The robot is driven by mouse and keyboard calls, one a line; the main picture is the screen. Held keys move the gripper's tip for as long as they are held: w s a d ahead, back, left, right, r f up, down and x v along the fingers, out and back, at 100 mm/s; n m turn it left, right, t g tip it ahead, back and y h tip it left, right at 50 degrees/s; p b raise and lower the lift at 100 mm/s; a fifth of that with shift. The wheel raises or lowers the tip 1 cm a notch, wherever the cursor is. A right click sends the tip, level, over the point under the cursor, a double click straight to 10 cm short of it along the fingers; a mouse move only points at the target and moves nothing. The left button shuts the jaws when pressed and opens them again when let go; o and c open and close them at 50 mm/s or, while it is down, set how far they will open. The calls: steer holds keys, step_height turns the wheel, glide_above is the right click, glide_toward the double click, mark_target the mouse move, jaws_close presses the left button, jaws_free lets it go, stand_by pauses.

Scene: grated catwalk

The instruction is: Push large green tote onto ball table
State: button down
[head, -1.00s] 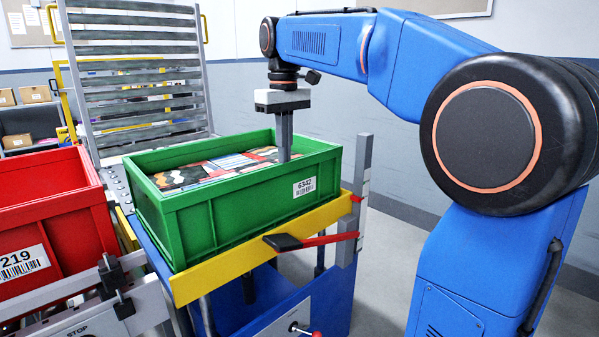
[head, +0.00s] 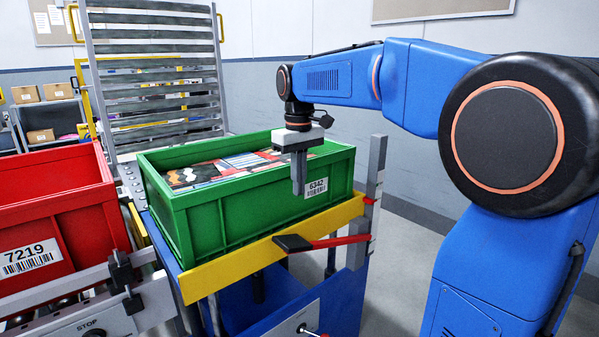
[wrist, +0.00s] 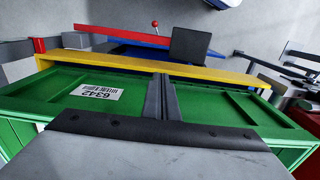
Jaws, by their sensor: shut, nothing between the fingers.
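The large green tote (head: 230,216), labelled 6342 and filled with flat printed items, sits on a blue cart behind a yellow front bar (head: 270,250). My gripper (head: 298,192) is shut and empty, pointing down in front of the tote's near wall, beside the label. In the wrist view my fingers (wrist: 161,100) reach down over the green tote's wall (wrist: 210,102), with the yellow bar beyond their tips. I cannot tell whether they touch the wall. The ball table (head: 132,188) seems to be the surface with small balls left of the tote, mostly hidden.
A red tote (head: 55,205) labelled 7219 stands to the left. A slatted grey gate (head: 150,80) stands upright behind. A red lever with a black pad (head: 293,243) sticks out before the yellow bar. A grey post (head: 376,175) stands at the cart's right corner.

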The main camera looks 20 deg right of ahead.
mark_target(289, 178)
steer(key=shift+w+a+r, duration=0.1)
steer(key=shift+w+a, duration=0.2)
steer(key=shift+w, duration=0.65)
steer(key=shift+w+a, duration=0.25)
steer(key=shift+w, duration=0.65)
